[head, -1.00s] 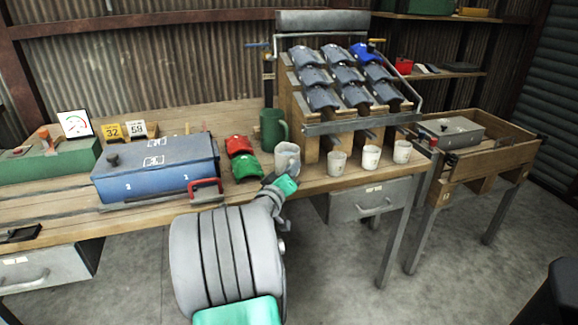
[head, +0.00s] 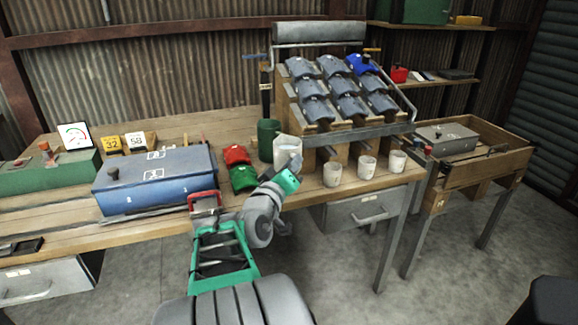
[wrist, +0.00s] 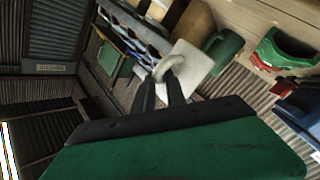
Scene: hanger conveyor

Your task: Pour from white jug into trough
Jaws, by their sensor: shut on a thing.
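The white jug (head: 288,147) is at the front of the bench, left of the tile rack, and looks raised off the bench top. My gripper (head: 289,174) is shut on its handle from the front. In the wrist view the jug (wrist: 193,66) and its handle sit between the dark fingers of my gripper (wrist: 168,82). The jug's contents cannot be seen clearly. A grey gutter-like trough (head: 355,128) runs along the lower front edge of the tile rack, to the right of the jug and apart from it.
A green mug (head: 267,138) stands just behind the jug. Red (head: 236,154) and green (head: 243,178) curved pieces lie to its left, beside a blue box (head: 150,180). White cups (head: 333,174) stand in a row below the trough. A wooden tray table (head: 480,155) is at right.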

